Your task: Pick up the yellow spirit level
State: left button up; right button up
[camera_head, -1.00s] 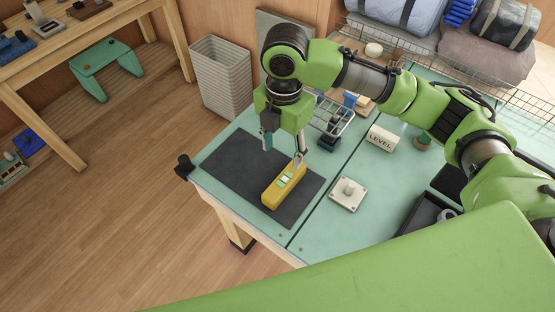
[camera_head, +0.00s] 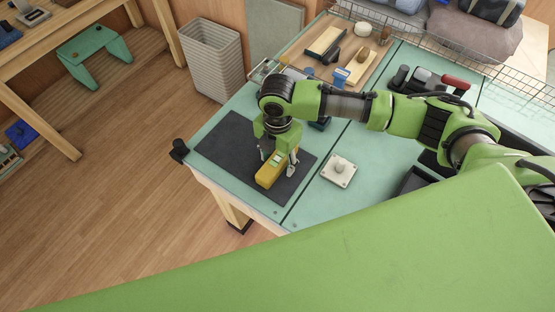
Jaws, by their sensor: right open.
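The yellow spirit level (camera_head: 268,175) lies on a dark mat (camera_head: 225,147) on the green worktable. My right gripper (camera_head: 278,163) points down over it, with its fingers apart. One finger is at the left of the level and the other is at its right, close to the mat. The far part of the level is hidden under the gripper. I cannot tell whether the fingers touch it. My left gripper is not in view.
A white plate with a knob (camera_head: 339,170) sits right of the mat. A wooden board with tools (camera_head: 335,50) lies at the back, before a wire rail. The mat's left part is clear.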

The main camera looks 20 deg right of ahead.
jog(key=shift+f, duration=0.2)
jog(key=shift+r, duration=0.1)
grip_shut()
